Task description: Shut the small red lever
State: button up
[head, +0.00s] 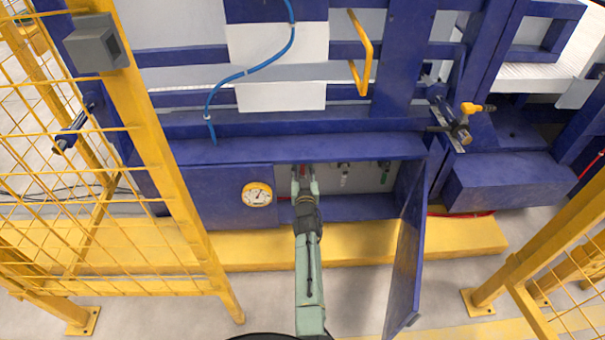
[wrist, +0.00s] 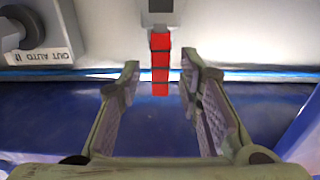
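The small red lever (wrist: 160,64) hangs from a dark mount on the pale panel in the wrist view, straight and pointing toward my gripper. In the head view it is a small red spot (head: 302,170) at the cabinet opening, partly covered by my gripper. My gripper (wrist: 160,82) is open, with one finger on each side of the lever. A gap shows between each finger and the lever, and I see no contact. In the head view my gripper (head: 304,172) reaches into the open blue cabinet.
The cabinet door (head: 409,255) stands open to the right of my arm. A grey switch (wrist: 35,30) with a label sits left of the lever. Other small valves (head: 344,173) are to the right inside the cabinet. A gauge (head: 257,194) is on the left front, and a yellow ledge (head: 350,250) runs below.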

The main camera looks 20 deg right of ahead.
jog(key=shift+w+d+b, duration=0.1)
jog(key=shift+w+b, duration=0.2)
jog(key=shift+w, duration=0.2)
jog(key=shift+r, duration=0.1)
jog(key=shift+c, duration=0.3)
grip_shut()
